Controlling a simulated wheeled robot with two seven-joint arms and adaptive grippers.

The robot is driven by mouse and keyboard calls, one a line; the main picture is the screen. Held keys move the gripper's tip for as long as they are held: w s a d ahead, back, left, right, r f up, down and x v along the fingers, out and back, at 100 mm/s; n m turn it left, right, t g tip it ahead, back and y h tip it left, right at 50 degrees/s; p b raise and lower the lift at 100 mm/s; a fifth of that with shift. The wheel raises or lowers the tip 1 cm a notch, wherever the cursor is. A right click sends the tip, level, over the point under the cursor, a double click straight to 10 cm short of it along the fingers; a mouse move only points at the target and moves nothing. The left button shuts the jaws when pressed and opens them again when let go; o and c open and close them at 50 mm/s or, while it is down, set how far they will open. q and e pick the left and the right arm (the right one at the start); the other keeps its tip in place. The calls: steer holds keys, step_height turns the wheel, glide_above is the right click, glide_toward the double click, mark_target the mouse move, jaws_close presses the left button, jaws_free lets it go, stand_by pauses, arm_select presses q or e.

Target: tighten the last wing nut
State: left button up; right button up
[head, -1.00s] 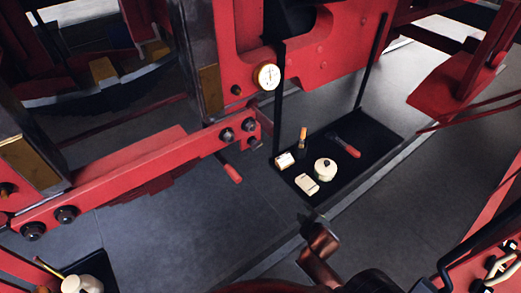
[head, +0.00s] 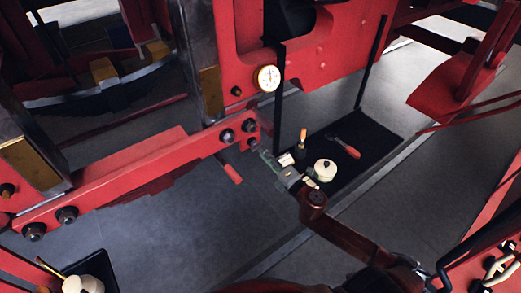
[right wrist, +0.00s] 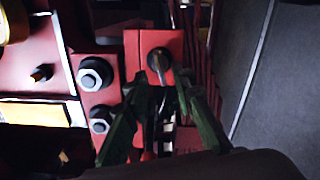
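The red bar (head: 130,180) runs across the left, with dark bolts and nuts on its face. In the right wrist view, a dark rounded fastener with a pale upright piece (right wrist: 160,62), probably the wing nut, sits on a red block (right wrist: 140,42). My right gripper (right wrist: 163,84) has its green fingers apart, one on either side below that piece. I cannot tell whether they touch it. In the head view the right gripper (head: 258,151) is close to the bar's right end, and the wing nut cannot be made out there. My left gripper is not in view.
Two hex nuts (right wrist: 95,74) sit left of the fingers. A black tray (head: 385,130) holds a round cream container (head: 325,170), a brush (head: 302,142) and a red-handled tool (head: 347,146). A red handle (head: 232,173) hangs below the bar. A gauge (head: 267,78) is above.

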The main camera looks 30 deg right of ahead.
mark_target(256, 145)
steer(key=w, duration=0.3)
steer(key=shift+a, duration=0.15)
jaws_close()
stand_by(0.4)
